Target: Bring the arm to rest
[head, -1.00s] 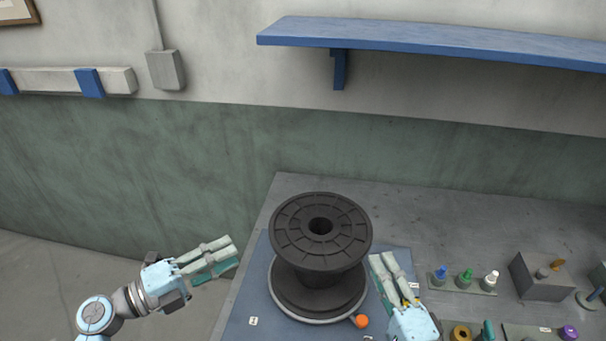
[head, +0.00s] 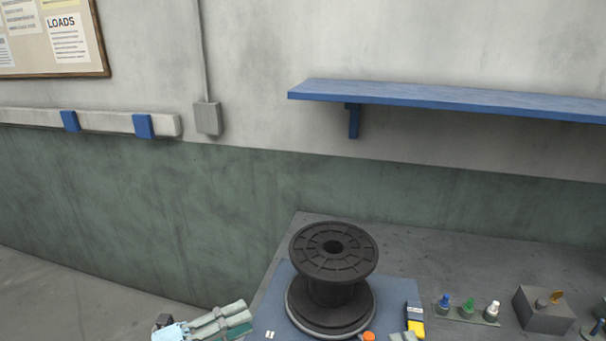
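My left gripper (head: 240,316) is at the bottom edge, left of the table, in the head view. Its pale and teal fingers lie close side by side with nothing between them, so it looks shut and empty. It is apart from the dark spool (head: 333,291). The spool stands upright on a round base on the blue mat (head: 270,302).
A yellow and black device (head: 415,319) lies right of the spool, with an orange knob (head: 368,337) in front. A rack with blue, green and white pegs (head: 466,310) and a grey block (head: 543,312) stand further right. A blue shelf (head: 440,97) juts from the wall above.

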